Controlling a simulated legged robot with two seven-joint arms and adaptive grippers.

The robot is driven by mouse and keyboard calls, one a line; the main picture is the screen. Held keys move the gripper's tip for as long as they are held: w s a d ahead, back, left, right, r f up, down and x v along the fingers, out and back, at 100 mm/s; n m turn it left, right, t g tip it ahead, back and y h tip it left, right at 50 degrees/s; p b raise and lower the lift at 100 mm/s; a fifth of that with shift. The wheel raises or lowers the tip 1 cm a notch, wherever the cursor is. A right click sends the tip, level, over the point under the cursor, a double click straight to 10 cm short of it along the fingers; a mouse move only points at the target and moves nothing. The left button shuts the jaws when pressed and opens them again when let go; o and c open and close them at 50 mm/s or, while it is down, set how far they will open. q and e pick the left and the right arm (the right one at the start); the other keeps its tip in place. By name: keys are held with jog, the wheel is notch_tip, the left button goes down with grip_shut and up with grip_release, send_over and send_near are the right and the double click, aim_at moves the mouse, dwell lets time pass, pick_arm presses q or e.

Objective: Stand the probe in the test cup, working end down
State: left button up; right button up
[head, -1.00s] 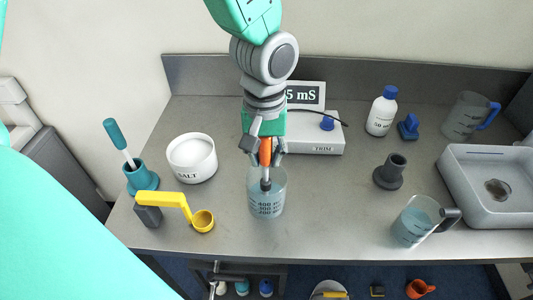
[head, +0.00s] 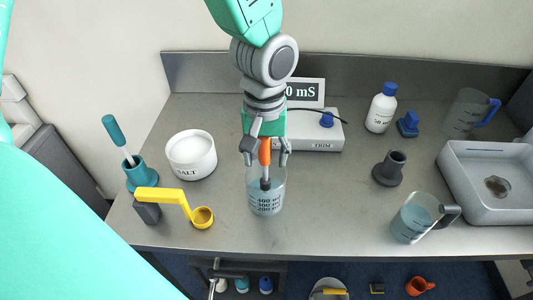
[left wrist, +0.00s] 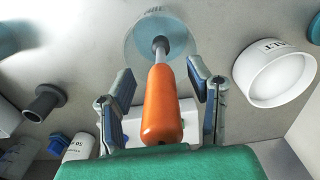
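The probe (head: 265,152) has an orange handle, a grey shaft and a dark lower end. It stands near upright with its lower end down inside the clear test cup (head: 268,204), which has printed marks and bluish liquid. The left wrist view shows the probe's handle (left wrist: 163,105) and the cup's round rim (left wrist: 131,48). My left gripper (head: 266,158) is above the cup, around the handle. Its fingers (left wrist: 160,82) are spread, with a gap on each side of the handle. Whether the tip touches the cup's floor is unclear. My right gripper is out of view.
A meter box (head: 315,145) with a partly hidden display (head: 306,89) stands behind. A salt tub (head: 191,160), yellow scoop (head: 162,195) and teal holder (head: 141,176) are left. A dark stand (head: 389,172), beaker (head: 411,222), bottle (head: 381,110) and sink tray (head: 497,225) are right.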

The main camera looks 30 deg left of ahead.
pick_arm(q)
jog(key=shift+w+r, duration=0.1)
jog(key=shift+r, duration=0.25)
notch_tip(320, 180, up, 11)
jog(key=shift+r, duration=0.1)
dwell(0.6)
